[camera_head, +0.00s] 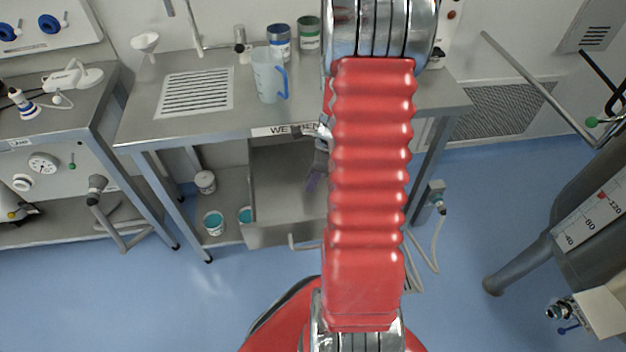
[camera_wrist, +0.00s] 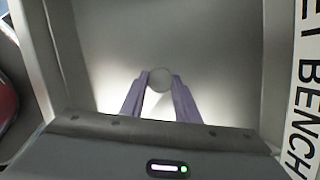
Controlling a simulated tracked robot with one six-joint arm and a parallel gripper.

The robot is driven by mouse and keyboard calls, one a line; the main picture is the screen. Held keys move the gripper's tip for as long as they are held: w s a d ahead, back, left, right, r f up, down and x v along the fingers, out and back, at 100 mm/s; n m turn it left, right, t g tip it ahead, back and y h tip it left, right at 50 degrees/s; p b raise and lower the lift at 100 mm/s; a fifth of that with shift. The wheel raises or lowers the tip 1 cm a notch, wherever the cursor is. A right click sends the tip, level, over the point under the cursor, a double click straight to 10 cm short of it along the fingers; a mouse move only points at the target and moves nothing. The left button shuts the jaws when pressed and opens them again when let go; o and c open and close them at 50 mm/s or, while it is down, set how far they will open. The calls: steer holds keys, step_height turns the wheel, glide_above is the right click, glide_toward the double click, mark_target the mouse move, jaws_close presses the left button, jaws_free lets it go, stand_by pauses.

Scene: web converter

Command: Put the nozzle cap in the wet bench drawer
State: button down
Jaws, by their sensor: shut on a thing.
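The wet bench drawer (camera_head: 275,234) is pulled open under the bench top in the head view. Its floor and grey side wall (camera_wrist: 35,62) fill much of the wrist view. My gripper (camera_wrist: 160,82) has purple fingers shut on a small round grey thing, the nozzle cap (camera_wrist: 160,76). In the wrist view the fingers and cap are over the drawer floor, inside its walls; how high above it I cannot tell. In the head view my gripper (camera_head: 313,182) shows at the drawer opening, and my red arm hides the drawer's right part and the cap.
On the wet bench (camera_head: 205,125) stand a jug (camera_head: 267,78) with a blue handle, a blue-labelled can (camera_head: 279,42) and a green-labelled can (camera_head: 308,32). Open tubs (camera_head: 213,222) stand on the lower shelf left of the drawer. Blue floor (camera_head: 200,300) is clear in front.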

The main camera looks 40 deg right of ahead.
steer(key=shift+f, duration=0.65)
steer(key=shift+f, duration=0.1)
steer(key=c, duration=1.3)
jaws_free()
steer(key=shift+c, duration=0.2)
steer(key=v, duration=1.2)
